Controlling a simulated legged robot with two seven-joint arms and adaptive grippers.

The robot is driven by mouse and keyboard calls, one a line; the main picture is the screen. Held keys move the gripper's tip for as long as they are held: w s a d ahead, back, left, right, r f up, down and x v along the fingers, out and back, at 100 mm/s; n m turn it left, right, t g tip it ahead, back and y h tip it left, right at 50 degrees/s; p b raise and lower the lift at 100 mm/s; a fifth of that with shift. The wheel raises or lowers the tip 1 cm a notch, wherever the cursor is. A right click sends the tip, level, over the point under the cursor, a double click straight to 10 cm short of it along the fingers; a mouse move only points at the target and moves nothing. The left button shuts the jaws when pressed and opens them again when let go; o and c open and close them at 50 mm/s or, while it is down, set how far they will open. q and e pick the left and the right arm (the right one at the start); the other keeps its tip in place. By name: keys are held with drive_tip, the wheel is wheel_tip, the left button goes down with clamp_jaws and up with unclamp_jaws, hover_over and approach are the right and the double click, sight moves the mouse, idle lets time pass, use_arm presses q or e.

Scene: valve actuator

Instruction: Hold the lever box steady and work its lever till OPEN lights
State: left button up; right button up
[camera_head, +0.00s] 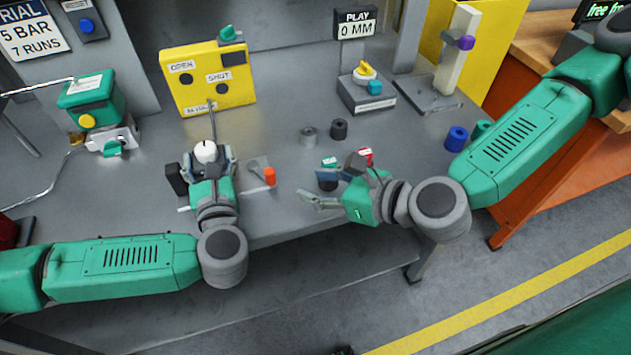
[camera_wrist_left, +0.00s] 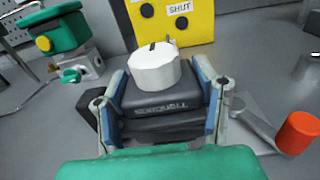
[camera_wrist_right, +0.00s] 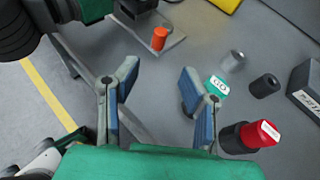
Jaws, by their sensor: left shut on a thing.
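The lever box is dark with a white round knob (camera_head: 205,151) on top. Its dark body (camera_wrist_left: 160,92) sits between the blue pads of my left gripper (camera_head: 208,166), which is shut on it from the near side. The lever has an orange handle (camera_head: 269,176) to the right of the box; it also shows in the left wrist view (camera_wrist_left: 297,133) and the right wrist view (camera_wrist_right: 159,38). My right gripper (camera_head: 310,183) is open and empty, right of the handle and apart from it. On the yellow panel (camera_head: 205,100), the lamps under OPEN and SHUT look dark.
A green-and-white card (camera_wrist_right: 217,85), a red-capped dark cylinder (camera_wrist_right: 260,133) and loose grey and black cylinders (camera_head: 338,129) lie near my right gripper. A green valve unit (camera_head: 92,100) stands left. A dial stand (camera_head: 366,90) stands behind. Bare table lies between handle and panel.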

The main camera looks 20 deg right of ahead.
sight(273, 178)
drive_tip(key=shift+a+f+m+h, duration=0.1)
drive_tip(key=shift+a+m+h, duration=0.2)
drive_tip(key=shift+a+h, duration=0.15)
drive_tip(key=a+m+t+h, duration=0.1)
drive_tip(key=m, duration=0.1)
drive_tip(key=s+a+m+h, duration=0.1)
drive_tip(key=a+h, duration=0.1)
drive_tip(key=shift+a+f+m+t+h, duration=0.15)
drive_tip(key=shift+a+m+t+h, duration=0.15)
drive_tip(key=shift+m+t, duration=0.1)
drive_tip(key=shift+m+t+h, duration=0.4)
drive_tip(key=shift+m+h, duration=0.2)
drive_tip(key=shift+h, duration=0.15)
drive_tip(key=x, duration=1)
drive_tip(key=shift+w+a+f, duration=0.15)
drive_tip(key=shift+w+a, duration=0.05)
drive_tip(key=shift+a, duration=0.2)
drive_tip(key=shift+d, duration=0.1)
clamp_jaws()
